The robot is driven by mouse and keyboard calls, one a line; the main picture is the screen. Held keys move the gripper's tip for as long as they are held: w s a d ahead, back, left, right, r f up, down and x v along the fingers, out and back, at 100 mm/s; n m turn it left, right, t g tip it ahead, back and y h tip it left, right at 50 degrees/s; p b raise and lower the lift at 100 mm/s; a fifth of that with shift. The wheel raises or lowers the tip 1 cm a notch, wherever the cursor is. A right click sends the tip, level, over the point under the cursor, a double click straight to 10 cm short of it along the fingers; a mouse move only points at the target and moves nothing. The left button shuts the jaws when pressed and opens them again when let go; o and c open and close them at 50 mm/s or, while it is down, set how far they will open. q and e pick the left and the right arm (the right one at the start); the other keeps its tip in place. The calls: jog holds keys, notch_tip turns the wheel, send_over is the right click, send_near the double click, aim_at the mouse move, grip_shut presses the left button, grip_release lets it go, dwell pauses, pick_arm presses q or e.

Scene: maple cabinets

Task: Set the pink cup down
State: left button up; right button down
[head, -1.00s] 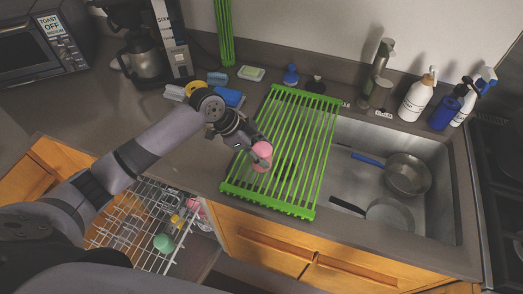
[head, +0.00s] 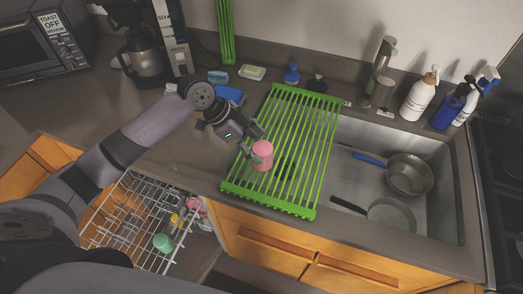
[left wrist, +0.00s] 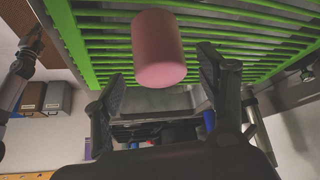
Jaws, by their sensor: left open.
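The pink cup (head: 262,156) stands on the green slatted drying rack (head: 312,150) that lies over the left part of the sink. My left gripper (head: 255,143) is just behind and left of the cup in the head view. In the left wrist view the cup (left wrist: 158,48) shows ahead of the two spread fingers (left wrist: 162,85), with a gap on each side. The left gripper is open and holds nothing.
The sink (head: 425,205) to the right holds two pans, one with a blue handle (head: 368,159). Bottles stand behind it. Below left is an open dishwasher rack (head: 130,225) with a green cup (head: 163,242). Sponges lie behind my left arm.

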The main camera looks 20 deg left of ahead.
pick_arm(q)
jog(key=b+v, duration=0.1)
jog(key=v, duration=0.7)
jog(key=shift+r, duration=0.2)
